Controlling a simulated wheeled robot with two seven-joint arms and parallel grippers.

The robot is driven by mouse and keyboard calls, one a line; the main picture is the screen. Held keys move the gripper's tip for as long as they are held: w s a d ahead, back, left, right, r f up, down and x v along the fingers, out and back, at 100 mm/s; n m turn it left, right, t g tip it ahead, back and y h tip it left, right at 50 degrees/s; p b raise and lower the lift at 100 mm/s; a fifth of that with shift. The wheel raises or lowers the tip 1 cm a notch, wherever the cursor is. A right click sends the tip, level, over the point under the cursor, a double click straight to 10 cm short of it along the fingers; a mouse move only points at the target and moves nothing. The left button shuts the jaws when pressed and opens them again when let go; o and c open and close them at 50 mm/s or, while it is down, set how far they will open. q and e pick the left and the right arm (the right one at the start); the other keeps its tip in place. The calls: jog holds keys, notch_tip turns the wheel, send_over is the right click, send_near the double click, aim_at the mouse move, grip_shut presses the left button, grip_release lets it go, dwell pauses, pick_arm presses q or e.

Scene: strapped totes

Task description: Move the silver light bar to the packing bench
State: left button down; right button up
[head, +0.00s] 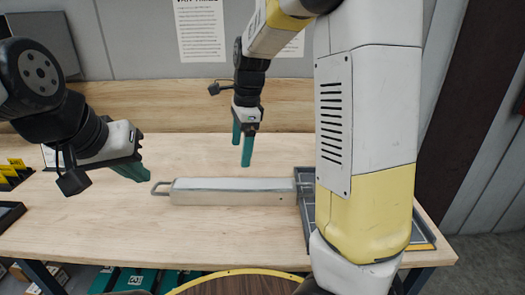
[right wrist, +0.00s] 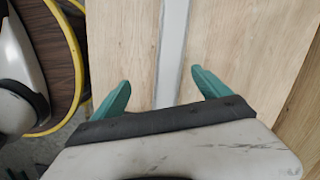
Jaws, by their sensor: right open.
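The silver light bar (head: 235,192) lies flat, left to right, on the wooden bench (head: 120,225) in the head view. It has a wire handle at its left end, and its right end reaches the edge of a grey tray. My right gripper (head: 242,155) is open above and behind the bar's middle, apart from it. In the right wrist view the bar (right wrist: 173,45) runs between the spread teal fingers of this gripper (right wrist: 160,90). My left gripper (head: 135,173) hovers left of the bar's handle, holding nothing visible; its finger gap is hidden.
The grey tray (head: 303,222) on the bench's right is partly hidden by my right arm. Small yellow items (head: 15,168) and a dark tray (head: 8,214) sit at the left edge. A round yellow-rimmed brown top (head: 240,284) stands in front. Bench space before the bar is clear.

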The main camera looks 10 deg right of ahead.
jog(key=s+d+r+n+t, duration=0.3)
jog(key=s+n, duration=0.5)
jog(key=s, duration=0.1)
jog(key=s+d+r+n+t, duration=0.2)
jog(key=s+d+r+n, duration=0.2)
jog(key=s+n, duration=0.5)
jog(key=shift+s+d+r+t+y, duration=0.3)
jog(key=shift+s+t, duration=0.1)
jog(key=shift+s, duration=0.1)
